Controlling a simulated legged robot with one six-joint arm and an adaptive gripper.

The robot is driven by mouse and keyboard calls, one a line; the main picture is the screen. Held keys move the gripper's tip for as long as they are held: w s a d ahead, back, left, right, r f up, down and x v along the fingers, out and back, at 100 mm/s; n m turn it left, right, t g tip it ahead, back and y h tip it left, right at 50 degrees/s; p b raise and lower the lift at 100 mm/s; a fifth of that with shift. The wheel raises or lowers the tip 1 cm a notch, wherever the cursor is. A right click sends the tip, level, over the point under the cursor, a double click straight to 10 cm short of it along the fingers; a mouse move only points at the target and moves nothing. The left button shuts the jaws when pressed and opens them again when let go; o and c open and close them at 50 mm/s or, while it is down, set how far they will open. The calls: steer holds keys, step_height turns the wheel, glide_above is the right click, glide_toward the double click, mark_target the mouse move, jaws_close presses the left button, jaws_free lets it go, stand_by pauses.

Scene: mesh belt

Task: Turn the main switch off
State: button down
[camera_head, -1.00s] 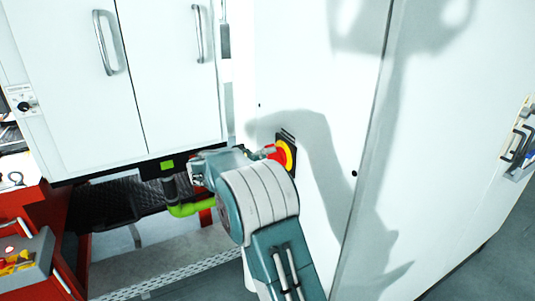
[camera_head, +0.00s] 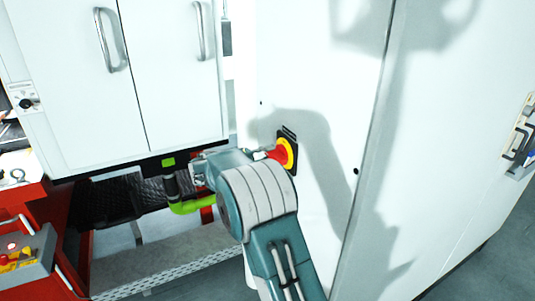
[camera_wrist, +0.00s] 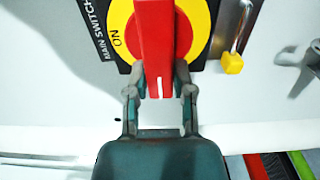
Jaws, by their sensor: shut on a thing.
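The main switch is a red handle (camera_wrist: 160,50) on a yellow round plate (camera_wrist: 203,30) with a black backing, fixed to a white cabinet wall. In the wrist view its label reads "MAIN SWITCH", and "ON" shows at the left of the yellow plate. My gripper (camera_wrist: 160,82) has a finger on each side of the red handle and is shut on it. In the head view the switch's yellow plate (camera_head: 291,152) shows beside my arm, which hides the gripper's fingers and part of the handle.
A white cabinet with two doors (camera_head: 170,80) stands at the left. A red cart (camera_head: 45,225) with a grey control box (camera_head: 30,250) is at the lower left. A yellow-tipped metal lever (camera_wrist: 233,62) is right of the switch in the wrist view. Grey floor (camera_head: 165,255) shows below.

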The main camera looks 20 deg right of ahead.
steer(key=shift+f, duration=0.15)
steer(key=shift+c, duration=2.4)
jaws_free()
steer(key=shift+w+d, duration=0.1)
steer(key=shift+w, duration=0.05)
steer(key=a, duration=1.2)
steer(key=shift+s, duration=0.2)
